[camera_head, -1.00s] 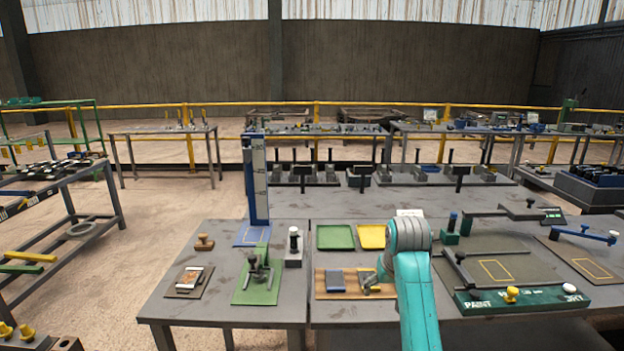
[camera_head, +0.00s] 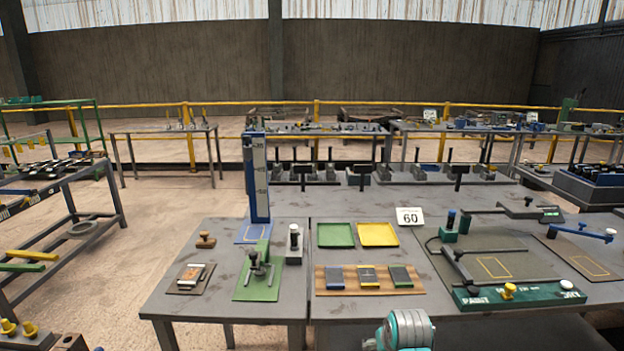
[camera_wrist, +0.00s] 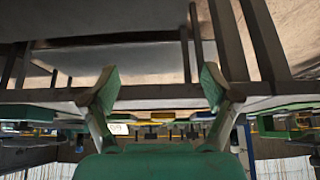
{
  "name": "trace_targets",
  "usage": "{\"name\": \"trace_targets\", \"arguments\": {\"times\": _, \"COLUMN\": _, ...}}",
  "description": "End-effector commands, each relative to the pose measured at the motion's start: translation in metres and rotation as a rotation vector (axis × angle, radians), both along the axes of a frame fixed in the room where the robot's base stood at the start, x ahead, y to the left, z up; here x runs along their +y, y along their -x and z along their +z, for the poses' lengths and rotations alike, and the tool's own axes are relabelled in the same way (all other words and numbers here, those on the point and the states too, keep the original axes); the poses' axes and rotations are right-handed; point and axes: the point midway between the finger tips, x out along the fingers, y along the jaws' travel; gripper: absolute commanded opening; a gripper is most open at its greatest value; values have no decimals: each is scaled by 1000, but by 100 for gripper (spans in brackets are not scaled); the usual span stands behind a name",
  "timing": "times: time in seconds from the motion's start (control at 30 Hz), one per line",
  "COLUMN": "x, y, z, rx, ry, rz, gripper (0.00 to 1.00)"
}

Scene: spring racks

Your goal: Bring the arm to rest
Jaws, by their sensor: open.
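My gripper (camera_wrist: 156,90) is open in the wrist view, its two green-tipped fingers apart with nothing between them. The wrist view looks upside down, with the table's front edge across its middle. In the head view the teal end of my arm (camera_head: 404,329) shows at the bottom edge, in front of the table (camera_head: 290,225); the fingers are not visible there. My arm is clear of the wooden board (camera_head: 321,290), which holds three dark blocks side by side.
A green tray (camera_head: 335,235) and a yellow tray (camera_head: 378,234) stand behind the board, near a white "60" card (camera_head: 410,217). A blue upright gauge (camera_head: 258,180) and a green-based fixture (camera_head: 259,275) are at the left. A green PAINT panel (camera_head: 520,296) lies at the right.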

Motion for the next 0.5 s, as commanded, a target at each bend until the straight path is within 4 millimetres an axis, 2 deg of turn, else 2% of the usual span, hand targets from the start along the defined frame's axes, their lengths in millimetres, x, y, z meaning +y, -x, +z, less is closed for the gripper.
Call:
{"name": "trace_targets", "arguments": {"times": 0.03, "x": 0, "y": 14, "z": -20, "rx": -10, "ry": 0, "rz": 0, "gripper": 87}}
{"name": "trace_targets", "arguments": {"times": 0.2, "x": 0, "y": 52, "z": -67, "rx": -73, "ry": 0, "rz": 0, "gripper": 87}}
{"name": "trace_targets", "arguments": {"times": 0.5, "x": 0, "y": 133, "z": -126, "rx": -184, "ry": 0, "rz": 0, "gripper": 87}}
